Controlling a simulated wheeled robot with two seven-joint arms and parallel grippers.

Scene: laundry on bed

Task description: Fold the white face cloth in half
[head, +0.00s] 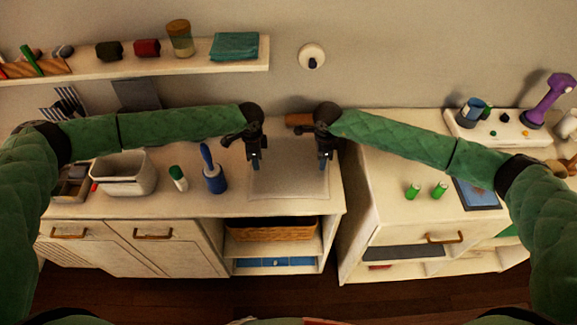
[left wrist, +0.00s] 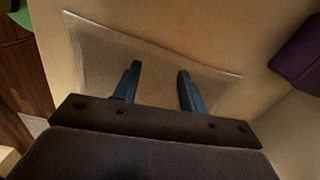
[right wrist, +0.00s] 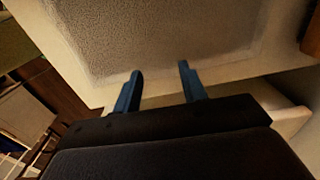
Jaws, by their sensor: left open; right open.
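The white face cloth (head: 288,184) lies flat and unfolded on the left cabinet top, near its right end. It also shows in the left wrist view (left wrist: 105,50) and the right wrist view (right wrist: 170,40). My left gripper (head: 254,164) is open above the cloth's left part. My right gripper (head: 322,160) is open above the cloth's right edge. Nothing is between the fingers of either gripper. I cannot tell whether the fingertips touch the cloth.
A blue bottle (head: 213,170), a green-capped bottle (head: 178,178) and a white bin (head: 124,174) stand left of the cloth. A brown roll (head: 299,119) lies behind it. A gap separates the right cabinet (head: 385,215), which holds two green cans.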

